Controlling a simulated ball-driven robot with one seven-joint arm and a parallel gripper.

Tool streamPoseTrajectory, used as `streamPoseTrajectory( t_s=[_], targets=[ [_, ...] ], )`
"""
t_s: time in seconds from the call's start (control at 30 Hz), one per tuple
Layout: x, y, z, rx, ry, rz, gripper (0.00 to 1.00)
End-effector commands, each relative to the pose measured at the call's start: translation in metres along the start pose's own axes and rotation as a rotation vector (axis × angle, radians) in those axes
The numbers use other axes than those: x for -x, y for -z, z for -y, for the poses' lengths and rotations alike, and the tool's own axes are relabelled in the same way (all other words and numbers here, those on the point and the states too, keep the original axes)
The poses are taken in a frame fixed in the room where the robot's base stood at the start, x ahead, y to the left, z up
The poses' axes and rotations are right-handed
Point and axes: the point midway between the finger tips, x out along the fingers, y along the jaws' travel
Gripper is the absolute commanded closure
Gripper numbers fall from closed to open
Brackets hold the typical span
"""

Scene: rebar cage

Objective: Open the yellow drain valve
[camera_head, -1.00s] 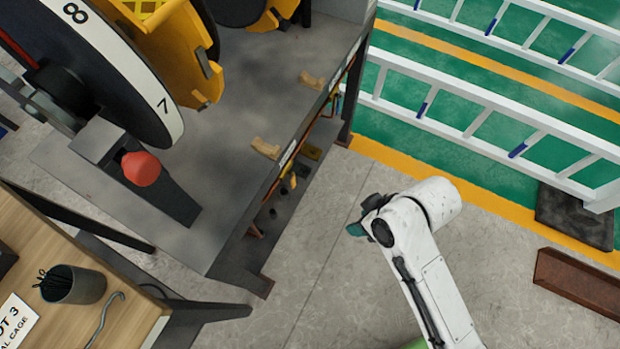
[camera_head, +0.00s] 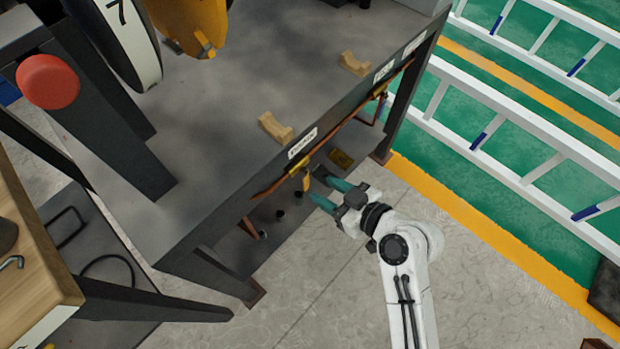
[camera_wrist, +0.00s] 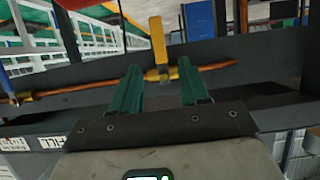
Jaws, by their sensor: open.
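A yellow valve (camera_head: 303,173) sits on a copper pipe under the front edge of the grey machine table, below a white label too small to read. In the wrist view the yellow valve (camera_wrist: 158,42) has its lever at right angles to the copper pipe. My gripper (camera_head: 322,190) is open, its teal fingers pointing at the valve from the right and just short of it. In the wrist view the fingertips of my gripper (camera_wrist: 160,66) stand either side of the valve body, with nothing held. I cannot tell whether they touch it.
A second yellow fitting (camera_head: 380,90) is further right on the pipe. The table edge (camera_head: 240,195) overhangs the pipe. Wooden blocks (camera_head: 275,127) lie on top. A white railing (camera_head: 500,125) stands at right. The concrete floor (camera_head: 330,280) in front is clear.

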Motion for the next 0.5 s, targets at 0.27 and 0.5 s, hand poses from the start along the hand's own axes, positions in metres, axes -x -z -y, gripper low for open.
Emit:
streamPoseTrajectory(
  t_s=[0.27,0.5],
  targets=[
    [-0.050,-0.001,0.000,0.002,0.000,0.001,0.55],
    [-0.071,-0.001,0.000,0.001,0.000,0.002,0.55]
  ],
)
